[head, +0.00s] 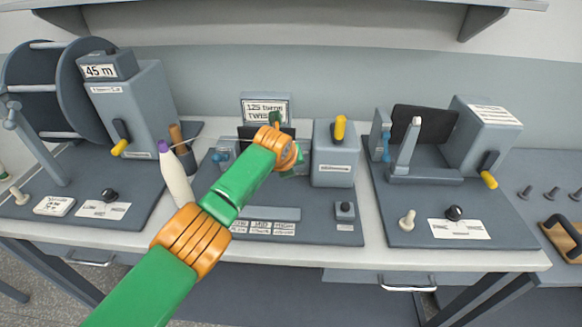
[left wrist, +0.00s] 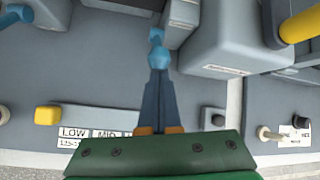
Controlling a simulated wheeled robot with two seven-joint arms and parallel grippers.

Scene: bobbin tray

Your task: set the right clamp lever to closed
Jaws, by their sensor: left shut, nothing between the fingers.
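The middle station has two grey clamps. The left clamp (head: 226,150) carries a blue lever (head: 222,157), which also shows at the top left of the left wrist view (left wrist: 14,14). The right clamp (left wrist: 180,18) is a grey block in the left wrist view, with a blue lever (left wrist: 156,37) at its left side. In the head view my arm and hand hide that lever. My left gripper (left wrist: 157,82) is shut and empty, its fingertips right at the lever's rounded end; I cannot tell if they touch. My right gripper is not in view.
A grey box (head: 333,165) with a yellow handle (head: 340,127) stands right of the clamp. A yellow knob (left wrist: 47,115) sits at the front label strip. Other stations flank left and right (head: 408,160).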

